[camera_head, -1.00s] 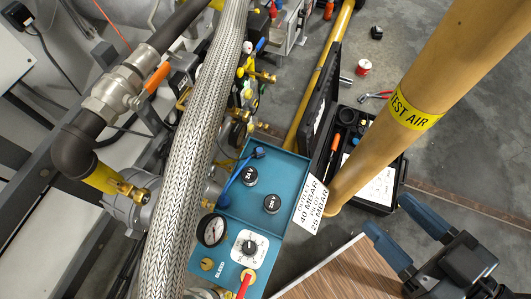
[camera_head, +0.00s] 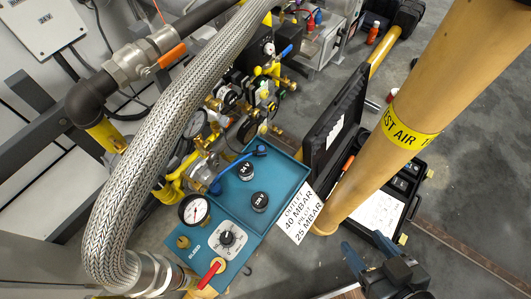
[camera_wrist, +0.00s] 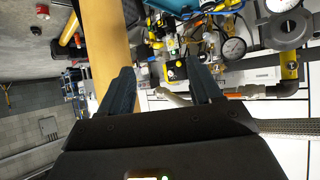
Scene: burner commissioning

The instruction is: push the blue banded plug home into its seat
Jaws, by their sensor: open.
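I cannot pick out a plug with a blue band for certain, nor its seat. A teal box (camera_head: 240,200) carries two round black sockets or caps with white markings, one upper (camera_head: 246,171) and one lower (camera_head: 260,201). A blue curved lead or handle (camera_head: 235,166) lies across the box's upper left corner. My gripper (camera_head: 363,242) is at the lower right of the head view, right of the box and apart from it. Its two dark blue fingers stand apart with nothing between them. They also show in the wrist view (camera_wrist: 160,76), with valves and gauges beyond.
A thick braided hose (camera_head: 165,135) arches left of the box. A yellow pipe (camera_head: 425,95) marked test air slants down on the right, near my gripper. An open black case (camera_head: 337,120) lies behind it. A white pressure card (camera_head: 299,214) sits at the box's right edge. Floor is clear far right.

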